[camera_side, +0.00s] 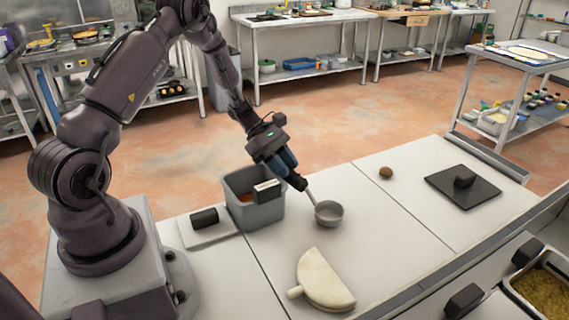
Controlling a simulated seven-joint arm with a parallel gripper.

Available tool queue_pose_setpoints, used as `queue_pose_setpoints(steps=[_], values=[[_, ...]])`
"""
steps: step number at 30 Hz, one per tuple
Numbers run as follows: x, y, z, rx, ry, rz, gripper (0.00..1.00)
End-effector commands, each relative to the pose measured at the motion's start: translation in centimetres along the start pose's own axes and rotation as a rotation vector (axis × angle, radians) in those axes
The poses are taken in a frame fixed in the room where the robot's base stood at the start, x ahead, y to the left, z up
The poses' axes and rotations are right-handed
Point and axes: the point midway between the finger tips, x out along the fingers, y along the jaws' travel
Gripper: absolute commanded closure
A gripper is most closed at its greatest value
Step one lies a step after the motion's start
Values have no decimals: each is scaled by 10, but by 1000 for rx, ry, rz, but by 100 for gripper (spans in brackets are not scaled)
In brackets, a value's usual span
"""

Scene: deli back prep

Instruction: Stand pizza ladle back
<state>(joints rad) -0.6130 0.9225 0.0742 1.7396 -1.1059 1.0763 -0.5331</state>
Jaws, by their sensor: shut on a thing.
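The pizza ladle (329,212) has a round grey metal bowl and a thin handle. Its bowl is at or just above the white counter, right of the grey bin; I cannot tell whether it touches. The handle slants up and left to my gripper (299,183), which is shut on its upper end.
A cream half-round board (322,281) lies on the counter in front. A small brown ball (386,172) and a dark square plate (480,190) with a black knob lie to the right. A dark cylinder on a white pad (204,218) is left of the bin. The counter's middle is clear.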

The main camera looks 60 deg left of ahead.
Motion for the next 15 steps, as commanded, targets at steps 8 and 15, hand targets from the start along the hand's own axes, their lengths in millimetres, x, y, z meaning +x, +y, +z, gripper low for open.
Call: queue_pose_setpoints(steps=[8, 15], values=[[0, 0, 0, 0, 0, 0, 52], [0, 0, 0, -1, 0, 0, 41]])
